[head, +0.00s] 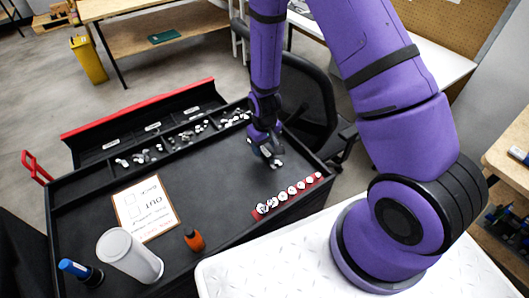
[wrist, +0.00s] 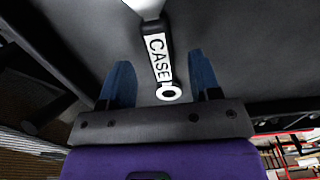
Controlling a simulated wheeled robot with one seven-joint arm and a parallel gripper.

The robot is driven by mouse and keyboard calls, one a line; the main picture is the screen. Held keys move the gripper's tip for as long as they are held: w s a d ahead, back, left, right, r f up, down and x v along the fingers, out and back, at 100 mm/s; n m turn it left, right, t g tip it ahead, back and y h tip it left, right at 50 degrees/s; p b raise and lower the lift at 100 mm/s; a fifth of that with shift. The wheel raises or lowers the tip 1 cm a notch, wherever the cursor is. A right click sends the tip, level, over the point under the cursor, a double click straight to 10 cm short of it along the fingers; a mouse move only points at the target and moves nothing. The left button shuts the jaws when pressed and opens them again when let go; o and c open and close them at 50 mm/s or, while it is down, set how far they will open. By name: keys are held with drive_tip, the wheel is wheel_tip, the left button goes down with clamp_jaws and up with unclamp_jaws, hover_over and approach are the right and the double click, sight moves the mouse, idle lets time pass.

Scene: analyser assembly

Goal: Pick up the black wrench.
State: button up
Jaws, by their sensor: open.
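The black wrench (wrist: 157,52) lies on the dark cart top in the wrist view. It has a black handle with a white "CASE" label and a pale ring end; its far end runs out of the top of the picture. My gripper (wrist: 159,60) is open, with one blue finger on each side of the wrench and a visible gap on both sides. In the head view my gripper (head: 266,150) is low over the right part of the cart, and a small pale piece shows just below it; the rest of the wrench is hidden or too small to tell.
The black cart (head: 225,185) holds a red rail of sockets (head: 291,192), a clipboard (head: 145,208), a white cylinder (head: 130,256), an orange item (head: 194,239) and a blue-capped item (head: 78,268). A bin tray of small parts (head: 155,145) runs along the back. A black chair (head: 305,100) stands behind.

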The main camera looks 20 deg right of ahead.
drive_tip(key=shift+f, duration=1.1)
drive_tip(key=shift+c, duration=0.2)
drive_tip(key=c, duration=1)
drive_tip(key=shift+r, duration=0.1)
